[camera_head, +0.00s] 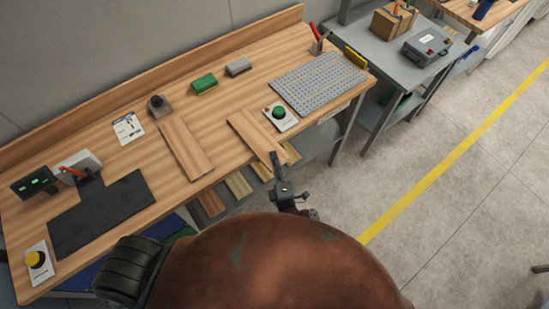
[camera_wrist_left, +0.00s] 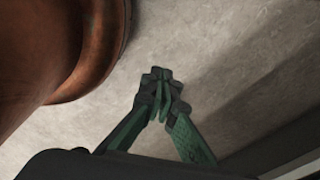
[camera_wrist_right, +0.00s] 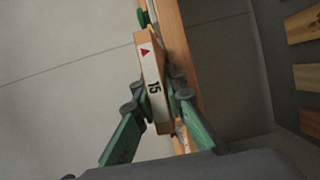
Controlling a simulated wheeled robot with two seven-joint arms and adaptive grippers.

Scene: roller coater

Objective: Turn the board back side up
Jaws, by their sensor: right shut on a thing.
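A light wooden board (camera_head: 254,133) lies at the front edge of the workbench, its near end at the edge. My right gripper (camera_head: 277,163) is shut on that near end. In the right wrist view, the fingers (camera_wrist_right: 156,97) sit on both sides of the board's end (camera_wrist_right: 150,62), which carries a white label with a red triangle and "15". Another wooden board (camera_head: 186,148) lies flat to the left on the bench. My left gripper (camera_wrist_left: 160,90) has its fingertips together, empty, over the floor; the head view does not show it.
A dark mat (camera_head: 103,213) lies at the left. Green and grey blocks stand behind. Several planks (camera_head: 239,186) lie on a lower shelf.

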